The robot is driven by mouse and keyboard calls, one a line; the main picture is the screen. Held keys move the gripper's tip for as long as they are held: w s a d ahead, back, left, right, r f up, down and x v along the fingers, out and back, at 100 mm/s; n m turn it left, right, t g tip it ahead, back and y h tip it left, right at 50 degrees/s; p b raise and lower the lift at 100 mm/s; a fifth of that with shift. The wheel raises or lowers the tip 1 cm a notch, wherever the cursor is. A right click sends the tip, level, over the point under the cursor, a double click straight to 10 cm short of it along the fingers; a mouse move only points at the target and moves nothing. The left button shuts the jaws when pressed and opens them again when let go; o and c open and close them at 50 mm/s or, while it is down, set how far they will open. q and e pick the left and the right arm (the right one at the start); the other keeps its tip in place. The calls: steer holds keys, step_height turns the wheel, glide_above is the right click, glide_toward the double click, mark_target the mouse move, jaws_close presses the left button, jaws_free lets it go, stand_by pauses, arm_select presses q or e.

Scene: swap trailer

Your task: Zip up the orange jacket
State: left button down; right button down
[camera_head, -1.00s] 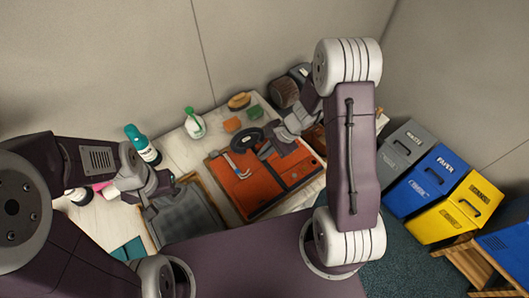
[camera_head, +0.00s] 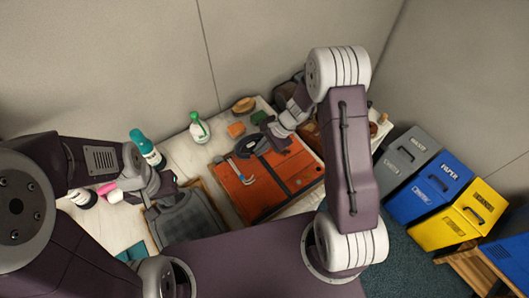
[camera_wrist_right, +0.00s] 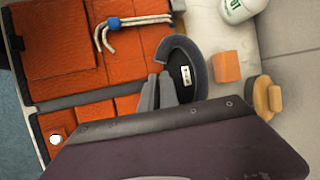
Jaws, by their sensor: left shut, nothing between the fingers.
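The orange jacket (camera_head: 262,187) lies flat on the table, with a dark strip (camera_head: 275,172) running along it. It fills the left of the right wrist view (camera_wrist_right: 60,45), where the strip (camera_wrist_right: 75,100) crosses it. A dark curved collar-like piece (camera_wrist_right: 185,70) sits at its edge. My right gripper (camera_wrist_right: 158,80) is above the jacket, right beside the dark curved piece. Its two fingers are close together, and I cannot tell whether anything is between them. My left gripper (camera_head: 165,196) is shut and empty, away from the jacket, near a grey item in a wooden frame (camera_head: 186,215).
A pronged metal tool with a blue band (camera_wrist_right: 115,22) lies on the jacket. An orange block (camera_wrist_right: 226,66), a brush (camera_wrist_right: 265,95) and a green-capped white bottle (camera_head: 200,130) stand beyond it. A teal-capped bottle (camera_head: 145,145) is left. Grey, blue and yellow bins stand right.

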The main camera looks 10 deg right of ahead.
steer(key=shift+w, duration=0.3)
steer(key=shift+s+r, duration=0.1)
steer(key=shift+r, duration=0.05)
steer(key=c, duration=1.6)
jaws_free()
steer(key=shift+a, duration=0.1)
steer(key=v, duration=0.9)
